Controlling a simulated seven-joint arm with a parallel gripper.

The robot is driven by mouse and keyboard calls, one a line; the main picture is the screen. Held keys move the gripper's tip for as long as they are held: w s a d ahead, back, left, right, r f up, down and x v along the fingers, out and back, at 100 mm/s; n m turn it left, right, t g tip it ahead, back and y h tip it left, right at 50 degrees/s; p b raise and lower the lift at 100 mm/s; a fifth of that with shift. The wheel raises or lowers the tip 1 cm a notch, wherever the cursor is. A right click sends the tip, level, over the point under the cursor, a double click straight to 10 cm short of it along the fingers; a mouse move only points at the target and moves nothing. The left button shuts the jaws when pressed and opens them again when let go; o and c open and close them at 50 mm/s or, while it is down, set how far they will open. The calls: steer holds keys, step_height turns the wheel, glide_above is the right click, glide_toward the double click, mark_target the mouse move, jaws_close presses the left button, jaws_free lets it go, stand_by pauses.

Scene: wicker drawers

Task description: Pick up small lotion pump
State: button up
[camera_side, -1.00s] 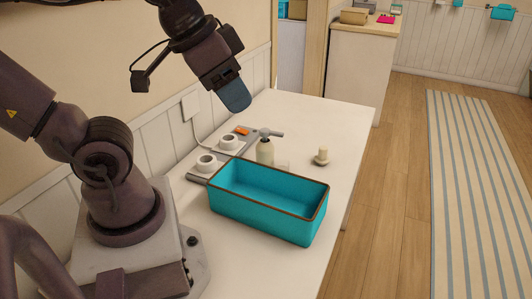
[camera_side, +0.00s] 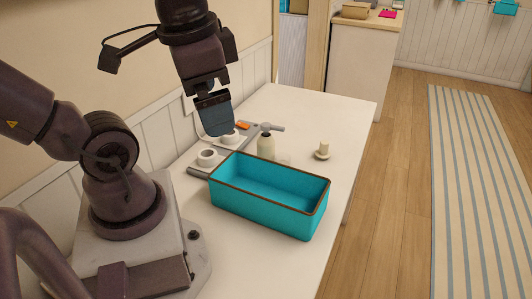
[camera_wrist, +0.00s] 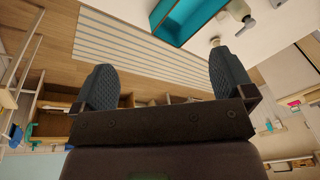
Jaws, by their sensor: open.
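The lotion pump (camera_side: 265,147) is a small cream bottle with a grey pump head and spout pointing right. It stands upright on the white table, just behind the teal bin. My gripper (camera_side: 219,132) is above the table, left of the pump and apart from it, over the grey device with white cups. In the wrist view the two dark ridged fingers (camera_wrist: 164,88) are wide apart with nothing between them.
The teal bin (camera_side: 247,207) with a brown rim stands in front of the pump. A grey device (camera_side: 209,168) with white cups lies at left. A small cream object on a round base (camera_side: 322,151) stands at right. The table's right side (camera_side: 345,120) is clear.

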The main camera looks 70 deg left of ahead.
steer(key=w+a+f+m+y, duration=0.1)
steer(key=w+a+m+y, duration=0.1)
steer(key=w+a+m, duration=0.5)
steer(key=m, duration=1.9)
glide_above(273, 126)
steer(key=s+d, duration=0.3)
step_height(273, 126, down, 12)
steer(key=shift+t, duration=0.4)
steer(key=x, duration=1.2)
steer(key=shift+d+f, duration=0.2)
steer(key=shift+f, duration=0.25)
steer(key=shift+c, duration=0.5)
steer(key=c, duration=1.3)
